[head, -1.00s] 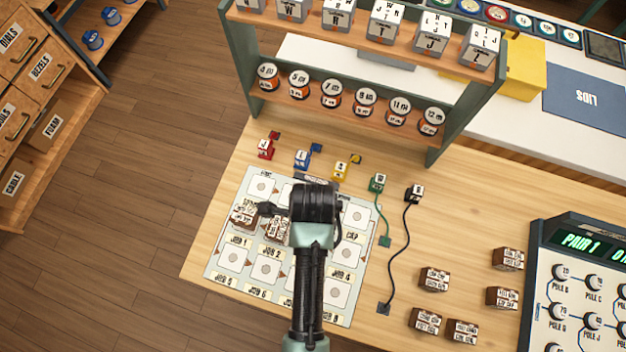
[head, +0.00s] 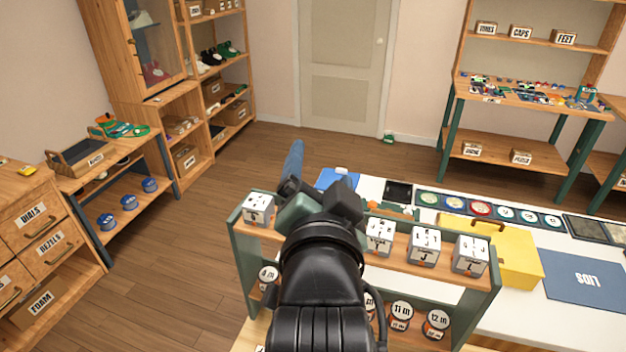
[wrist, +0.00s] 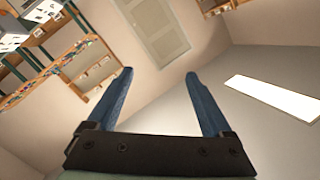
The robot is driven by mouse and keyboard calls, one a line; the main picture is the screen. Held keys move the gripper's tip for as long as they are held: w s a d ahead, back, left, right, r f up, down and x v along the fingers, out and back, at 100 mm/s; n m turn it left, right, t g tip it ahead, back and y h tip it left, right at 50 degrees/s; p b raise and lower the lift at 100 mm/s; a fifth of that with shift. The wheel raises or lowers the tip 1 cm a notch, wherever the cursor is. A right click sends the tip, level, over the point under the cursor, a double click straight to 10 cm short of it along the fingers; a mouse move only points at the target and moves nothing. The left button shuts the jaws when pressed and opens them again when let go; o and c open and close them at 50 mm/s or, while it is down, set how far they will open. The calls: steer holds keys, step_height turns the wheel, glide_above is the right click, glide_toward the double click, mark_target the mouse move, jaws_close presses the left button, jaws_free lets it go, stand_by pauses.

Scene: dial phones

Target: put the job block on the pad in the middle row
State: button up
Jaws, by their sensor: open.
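My gripper (wrist: 160,82) is open and empty in the wrist view, its two blue fingers apart and facing the wall, ceiling and door. In the head view a blue finger (head: 292,165) shows above the shelf rack, with my dark arm in front of the rack's middle. The job blocks and the pad board are out of the head view now. Earlier, the brown job blocks lay on the board and on the wooden table.
The green-sided rack (head: 240,262) carries white lettered cubes (head: 424,246) above and round labelled jars (head: 436,324) below. Behind it are a yellow box (head: 512,258) and a blue LIDS mat (head: 583,278). A drawer cabinet (head: 45,228) stands at left.

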steer(key=s+r+n+t, duration=0.4)
steer(key=s+r+t, duration=0.1)
steer(key=r, duration=0.8)
steer(key=s+a+r+n+t, duration=0.1)
steer(key=s+r+n+t, duration=0.3)
steer(key=r, duration=1)
steer(key=s+t, duration=0.1)
steer(key=s, duration=0.2)
steer(key=shift+s+y, duration=0.3)
steer(key=shift+s, duration=0.05)
steer(key=shift+a, duration=0.1)
